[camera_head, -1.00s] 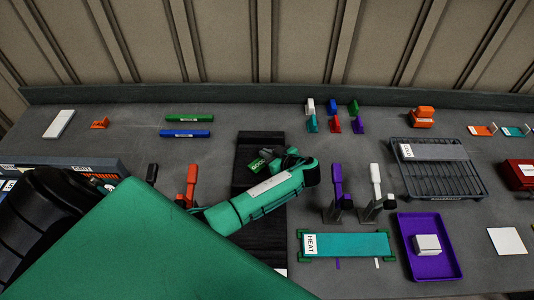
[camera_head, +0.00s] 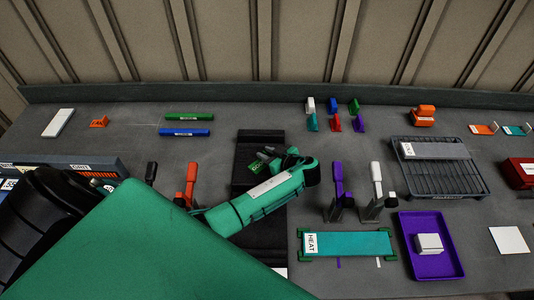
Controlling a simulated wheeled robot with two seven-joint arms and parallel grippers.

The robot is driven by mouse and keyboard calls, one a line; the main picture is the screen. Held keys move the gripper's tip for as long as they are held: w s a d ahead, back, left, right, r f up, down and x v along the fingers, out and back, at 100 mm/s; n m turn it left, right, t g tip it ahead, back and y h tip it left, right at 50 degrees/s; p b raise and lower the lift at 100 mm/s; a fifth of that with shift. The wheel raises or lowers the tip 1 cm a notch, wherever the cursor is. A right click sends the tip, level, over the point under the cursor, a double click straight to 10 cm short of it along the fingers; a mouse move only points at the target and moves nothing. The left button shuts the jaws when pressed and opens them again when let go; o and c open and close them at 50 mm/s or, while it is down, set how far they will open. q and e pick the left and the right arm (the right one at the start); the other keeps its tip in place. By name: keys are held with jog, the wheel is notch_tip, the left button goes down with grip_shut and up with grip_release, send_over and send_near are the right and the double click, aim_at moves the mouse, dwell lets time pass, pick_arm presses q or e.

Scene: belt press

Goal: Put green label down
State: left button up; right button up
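The green label (camera_head: 263,156) is a small dark green piece with pale marks, above the black belt strip (camera_head: 258,140) in the middle of the bench. My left gripper (camera_head: 271,160) comes in from the left on a green arm and is at the label. It appears shut on the label, which is tilted and partly covered by the fingers. The exact gap between label and belt is hard to tell. My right gripper is not in view.
Red (camera_head: 191,180), purple (camera_head: 337,180) and white (camera_head: 376,180) levers stand near my forearm. A teal HEAT plate (camera_head: 355,244) and a purple tray (camera_head: 409,262) lie front right. A dark rack (camera_head: 440,183) is behind.

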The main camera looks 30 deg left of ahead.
pick_arm(q)
jog(key=shift+s+p, duration=0.15)
jog(key=shift+p, duration=0.15)
jog(key=shift+r+p, duration=0.45)
jog(key=shift+d+f+b, duration=0.2)
jog(key=shift+d+b, duration=0.75)
jog(key=v, duration=0.2)
jog(key=b+v, duration=0.1)
jog(key=v, duration=0.1)
jog(key=shift+s+d+r, duration=0.1)
jog(key=shift+d+r, duration=0.05)
jog(key=shift+r, duration=0.25)
jog(key=shift+d+r+b, duration=0.3)
jog(key=shift+d+b, duration=0.05)
jog(key=shift+d, duration=0.1)
jog(key=shift+s+r, duration=0.1)
